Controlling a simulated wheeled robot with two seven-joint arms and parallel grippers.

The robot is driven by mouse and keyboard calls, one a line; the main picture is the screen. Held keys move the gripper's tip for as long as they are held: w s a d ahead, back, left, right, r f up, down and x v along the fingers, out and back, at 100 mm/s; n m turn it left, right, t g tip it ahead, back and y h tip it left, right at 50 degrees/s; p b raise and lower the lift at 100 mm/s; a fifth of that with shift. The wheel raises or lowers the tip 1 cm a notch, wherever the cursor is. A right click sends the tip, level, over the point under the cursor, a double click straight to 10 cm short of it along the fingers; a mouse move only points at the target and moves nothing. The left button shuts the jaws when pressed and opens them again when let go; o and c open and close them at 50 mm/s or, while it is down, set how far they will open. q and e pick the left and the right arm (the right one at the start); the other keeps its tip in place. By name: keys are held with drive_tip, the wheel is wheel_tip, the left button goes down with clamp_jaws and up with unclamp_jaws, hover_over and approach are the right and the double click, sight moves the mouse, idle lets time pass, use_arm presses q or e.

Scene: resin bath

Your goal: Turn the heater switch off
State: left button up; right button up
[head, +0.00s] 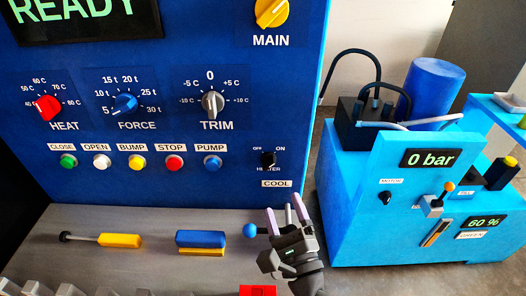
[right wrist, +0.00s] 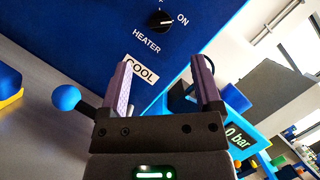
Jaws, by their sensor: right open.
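The heater switch (head: 267,159) is a small black rotary knob low on the right of the blue panel, between the words OFF and ON. It also shows at the top of the right wrist view (right wrist: 159,22), above the HEATER label, with ON to its right. I cannot tell for sure which word it points to. My right gripper (head: 283,207) is open and empty, below the switch and the COOL label. In the right wrist view its two fingers (right wrist: 161,68) stand apart, with the switch beyond them and not touched. My left gripper is out of view.
A blue ball-ended lever (head: 249,231) stands just left of my right gripper. The PUMP button (head: 213,162) and TRIM knob (head: 212,103) are left of the switch. A yellow-handled tool (head: 119,240) and a blue-and-yellow block (head: 201,240) lie on the grey bench. A light-blue machine (head: 350,200) stands right.

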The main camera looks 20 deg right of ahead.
sight(269, 167)
drive_tip(key=x, duration=0.9)
drive_tip(key=shift+w+r, duration=0.1)
drive_tip(key=shift+w, duration=0.15)
drive_tip(key=shift+c, duration=0.3)
clamp_jaws()
